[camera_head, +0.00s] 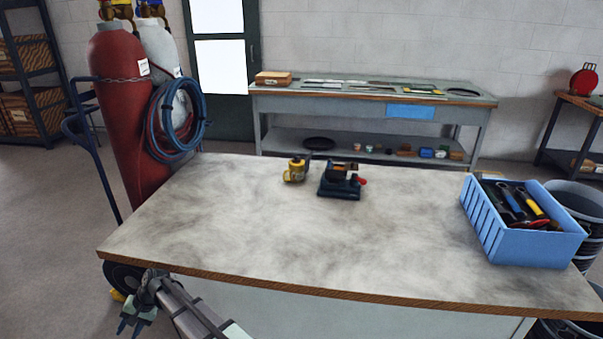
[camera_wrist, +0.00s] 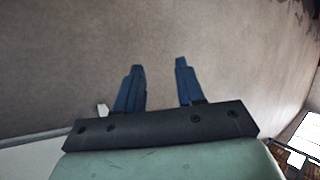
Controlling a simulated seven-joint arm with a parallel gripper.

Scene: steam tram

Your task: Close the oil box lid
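Two small objects stand near the far edge of the workbench (camera_head: 240,220). One is a yellow, brass-like piece (camera_head: 296,170) with a dark part at its top. Beside it on the right is a dark blue-black device (camera_head: 340,186) with an orange-brown part and a red knob. I cannot tell for sure which is the oil box, or how its lid stands. My gripper (camera_head: 130,328) hangs at the lower left, outside the bench's near edge and far from both objects. In the wrist view, my gripper (camera_wrist: 159,64) has its two blue fingers apart with nothing between them.
A blue crate (camera_head: 484,222) of tools stands at the bench's right end. Dark buckets (camera_head: 578,200) stand beyond it. A red gas cylinder (camera_head: 122,110) with coiled hoses (camera_head: 168,130) is at the left. The bench's middle and front are clear. A grey table (camera_head: 350,100) stands behind.

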